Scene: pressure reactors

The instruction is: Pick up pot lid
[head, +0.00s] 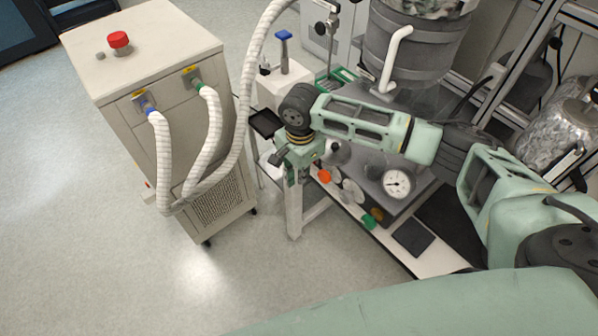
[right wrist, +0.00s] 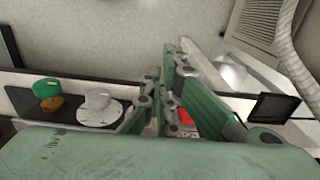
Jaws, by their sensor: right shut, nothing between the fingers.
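A dark grey pot-like vessel (head: 430,45) with a white bent handle (head: 396,60) stands at the top right of the head view. Its top is cut off by the frame, with silvery material at the upper edge. I cannot tell a pot lid for sure in either view. My right gripper (head: 291,180) is left of the bench controls and well below and left of the vessel. In the right wrist view its fingers (right wrist: 176,60) are together and hold nothing. My left gripper is not in view.
Near my right gripper are an orange knob (head: 324,176), a green knob (head: 368,221), white round parts and a pressure gauge (head: 397,183). A beige wheeled cabinet (head: 150,90) with white hoses stands at the left. The floor in front is clear.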

